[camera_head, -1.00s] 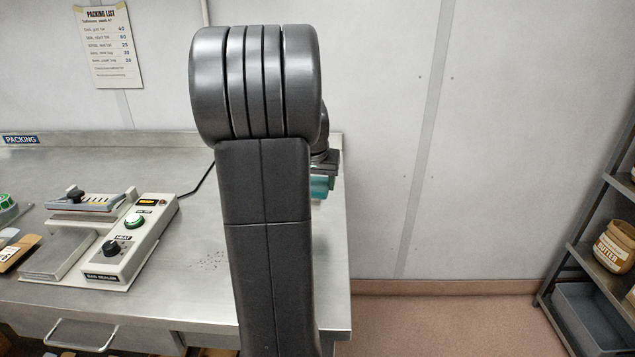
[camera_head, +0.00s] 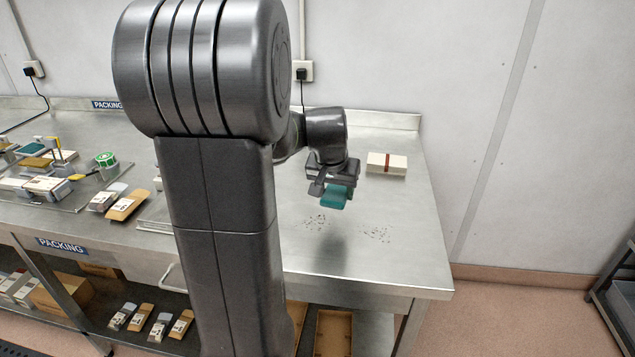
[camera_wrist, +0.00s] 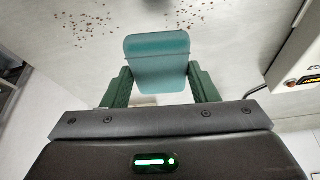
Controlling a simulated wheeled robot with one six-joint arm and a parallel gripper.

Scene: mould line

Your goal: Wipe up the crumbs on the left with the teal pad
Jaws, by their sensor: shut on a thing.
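My gripper (camera_head: 334,186) is shut on the teal pad (camera_head: 335,198) and holds it over the steel bench, seemingly just above the surface. In the wrist view the pad (camera_wrist: 157,62) sits between the two dark green fingers of the gripper (camera_wrist: 160,88). Two patches of crumbs lie on the bench in the head view. The left crumbs (camera_head: 315,221) are just in front of the pad and a little to its left. The right crumbs (camera_head: 376,234) lie farther right. Both patches also show at the top of the wrist view, beyond the pad.
A white box with a red band (camera_head: 387,163) stands on the bench behind and right of the pad. The bench (camera_head: 405,205) is clear toward its right edge. Packets and a green tape roll (camera_head: 106,159) lie at left. My arm hides the middle of the bench.

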